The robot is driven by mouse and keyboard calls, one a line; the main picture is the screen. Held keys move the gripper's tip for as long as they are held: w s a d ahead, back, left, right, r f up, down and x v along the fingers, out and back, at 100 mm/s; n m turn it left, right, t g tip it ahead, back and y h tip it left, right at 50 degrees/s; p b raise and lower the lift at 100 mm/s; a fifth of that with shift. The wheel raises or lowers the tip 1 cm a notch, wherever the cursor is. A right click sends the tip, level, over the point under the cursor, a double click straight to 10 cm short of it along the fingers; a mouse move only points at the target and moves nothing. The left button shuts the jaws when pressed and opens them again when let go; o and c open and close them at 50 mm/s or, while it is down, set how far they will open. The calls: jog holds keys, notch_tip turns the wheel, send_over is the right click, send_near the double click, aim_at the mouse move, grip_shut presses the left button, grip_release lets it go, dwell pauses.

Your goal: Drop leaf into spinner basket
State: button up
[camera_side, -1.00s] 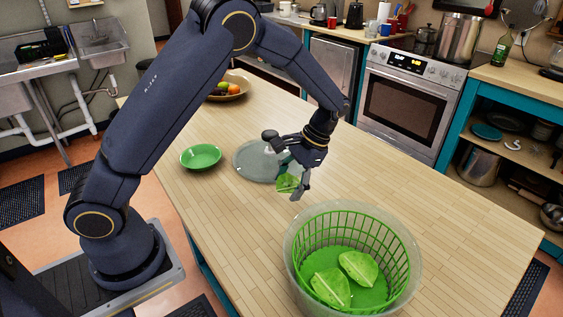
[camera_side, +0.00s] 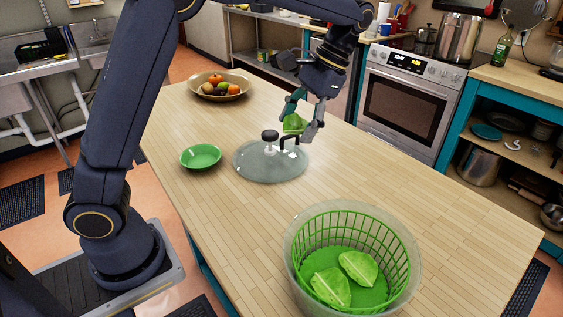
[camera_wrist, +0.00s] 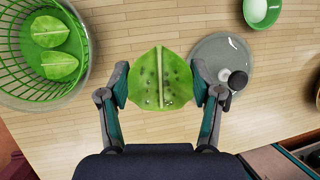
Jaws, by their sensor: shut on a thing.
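My gripper (camera_side: 304,121) is shut on a green leaf (camera_side: 294,124), held in the air above the table near the clear spinner lid. In the wrist view the leaf (camera_wrist: 160,80) sits between both fingertips, with water drops on it. The spinner basket (camera_side: 399,262) is a green slatted basket inside a clear bowl at the front of the table. Two other leaves (camera_side: 331,287) lie on its floor. The basket also shows at the left of the wrist view (camera_wrist: 82,20). My gripper is well apart from it, farther back on the table.
The clear lid (camera_side: 262,169) with a dark knob and crank lies flat on the table. A green bowl (camera_side: 200,157) is left of it. A fruit bowl (camera_side: 219,91) stands at the back. The tabletop between lid and basket is clear.

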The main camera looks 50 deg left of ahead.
jog(key=s+d, duration=0.3)
jog(key=d, duration=0.9)
jog(key=s+d, duration=0.4)
jog(key=d, duration=0.8)
notch_tip(320, 180, down, 11)
jog(key=shift+w+a, duration=0.3)
jog(key=shift+a, duration=0.05)
jog(key=o, duration=0.8)
jog(key=shift+o, duration=0.2)
jog(key=v, duration=1.2)
